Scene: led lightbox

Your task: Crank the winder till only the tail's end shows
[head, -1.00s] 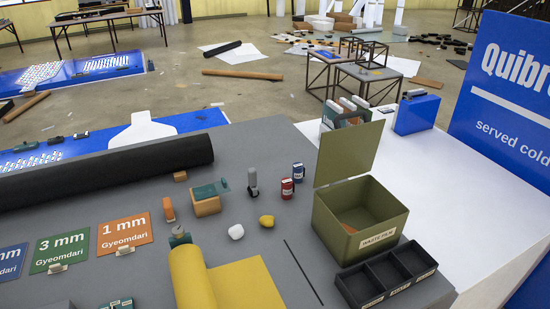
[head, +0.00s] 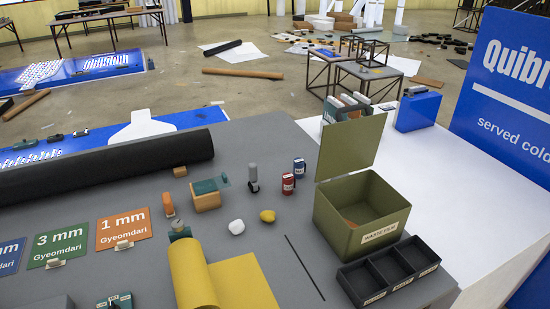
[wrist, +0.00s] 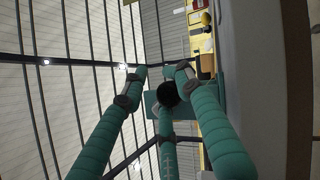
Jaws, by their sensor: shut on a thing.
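A yellow roll (head: 190,277) stands at the bottom of the head view, with a flat yellow sheet (head: 245,280) running out to its right; both are cut off by the picture's lower edge. I cannot make out the winder or its crank clearly. My gripper (wrist: 161,82) shows only in the wrist view. Its teal fingers close in on a dark round part (wrist: 168,95) in front of a teal body. I cannot tell whether this part is the crank's knob; the fingers hide most of it.
An open olive waste-film box (head: 362,218) stands right of the sheet, behind a black compartment tray (head: 390,272). A white lump (head: 236,227) and a yellow lump (head: 267,216) lie beyond the roll. A long black roll (head: 100,168) lies at the grey table's back left.

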